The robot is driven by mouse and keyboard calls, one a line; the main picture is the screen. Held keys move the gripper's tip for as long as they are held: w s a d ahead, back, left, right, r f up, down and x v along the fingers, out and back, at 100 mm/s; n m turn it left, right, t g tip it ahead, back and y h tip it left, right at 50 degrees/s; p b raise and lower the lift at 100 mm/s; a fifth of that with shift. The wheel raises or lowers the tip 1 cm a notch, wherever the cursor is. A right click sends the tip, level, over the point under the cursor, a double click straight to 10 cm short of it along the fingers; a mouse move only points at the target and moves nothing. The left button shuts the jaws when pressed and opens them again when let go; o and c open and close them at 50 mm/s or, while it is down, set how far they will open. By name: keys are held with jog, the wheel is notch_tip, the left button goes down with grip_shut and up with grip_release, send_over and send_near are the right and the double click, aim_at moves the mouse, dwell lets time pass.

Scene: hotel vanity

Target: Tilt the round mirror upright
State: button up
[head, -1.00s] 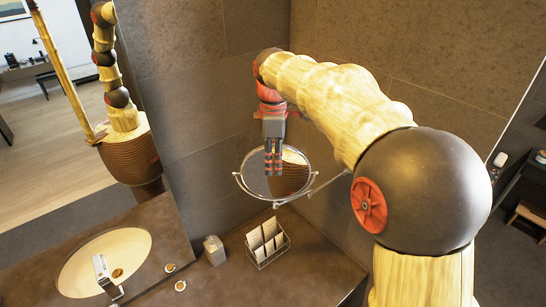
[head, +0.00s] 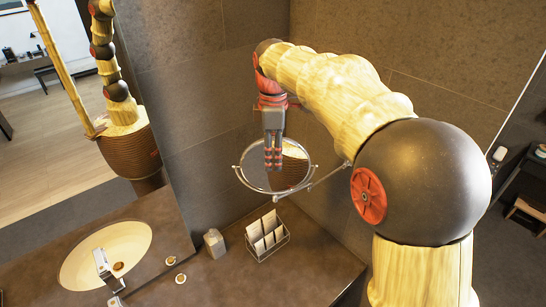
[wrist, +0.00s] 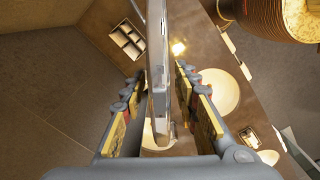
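The round mirror (head: 252,176) has a thin metal rim and sits on a wall arm in the head view. Its face shows as a wide ellipse, tilted back and facing partly upward. In the wrist view the mirror (wrist: 157,50) shows nearly edge-on as a narrow strip down the middle. My gripper (head: 273,163) points down over the mirror in the head view. In the wrist view my gripper (wrist: 158,90) is open, with one finger on each side of the strip and a visible gap on both sides. Contact with the rim cannot be made out.
The mirror's metal arm (head: 327,178) runs right to the wall. Below, the counter (head: 310,245) holds a wire rack of cards (head: 267,237), a small bottle (head: 214,243) and a sink (head: 90,262). A large wall mirror (head: 60,150) stands at left.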

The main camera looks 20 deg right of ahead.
notch_tip(320, 180, up, 12)
jog(key=shift+f, duration=0.15)
dwell(0.6)
